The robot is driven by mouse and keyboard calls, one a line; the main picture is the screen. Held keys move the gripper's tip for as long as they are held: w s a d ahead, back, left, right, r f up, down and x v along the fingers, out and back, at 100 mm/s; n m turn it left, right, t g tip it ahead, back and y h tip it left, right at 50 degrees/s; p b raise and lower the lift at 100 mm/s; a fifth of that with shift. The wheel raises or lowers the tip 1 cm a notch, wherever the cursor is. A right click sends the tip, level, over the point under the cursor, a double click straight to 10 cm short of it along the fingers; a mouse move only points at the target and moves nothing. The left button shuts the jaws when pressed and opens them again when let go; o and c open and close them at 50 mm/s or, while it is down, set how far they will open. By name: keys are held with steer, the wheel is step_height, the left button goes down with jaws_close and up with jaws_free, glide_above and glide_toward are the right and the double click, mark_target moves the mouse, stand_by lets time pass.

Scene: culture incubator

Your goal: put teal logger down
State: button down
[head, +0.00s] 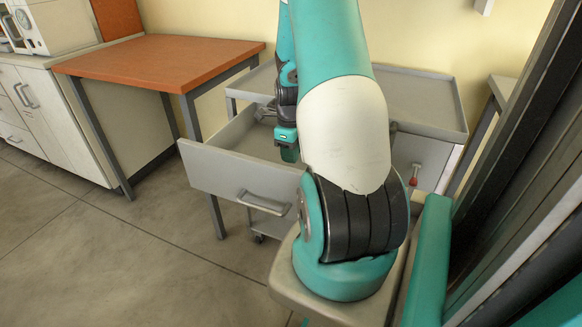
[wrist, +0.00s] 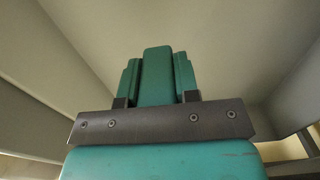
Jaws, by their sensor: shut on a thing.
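The teal logger (wrist: 157,78) is an upright-looking teal block between the two teal fingers of my gripper (wrist: 157,84) in the wrist view. My gripper is shut on it. In the head view my gripper (head: 288,146) points down into the open drawer (head: 240,177) of a grey cart, with a teal end, perhaps the logger, at its lower tip. The wrist view shows pale drawer surfaces around the logger. I cannot tell whether the logger touches the drawer floor. My arm hides the right part of the drawer.
The grey cart (head: 425,100) has a flat, rimmed top, mostly clear where seen. A table with an orange-brown top (head: 160,62) stands empty to the left. A white cabinet (head: 50,120) is at far left. A dark frame (head: 520,150) stands close on the right.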

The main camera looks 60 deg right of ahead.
steer(key=shift+f+b, duration=0.35)
steer(key=shift+f, duration=1.9)
steer(key=c, duration=0.8)
jaws_free()
steer(key=shift+f, duration=0.15)
steer(key=shift+c, duration=0.2)
step_height(320, 180, up, 12)
steer(key=shift+r+p, duration=0.2)
steer(key=shift+p, duration=0.8)
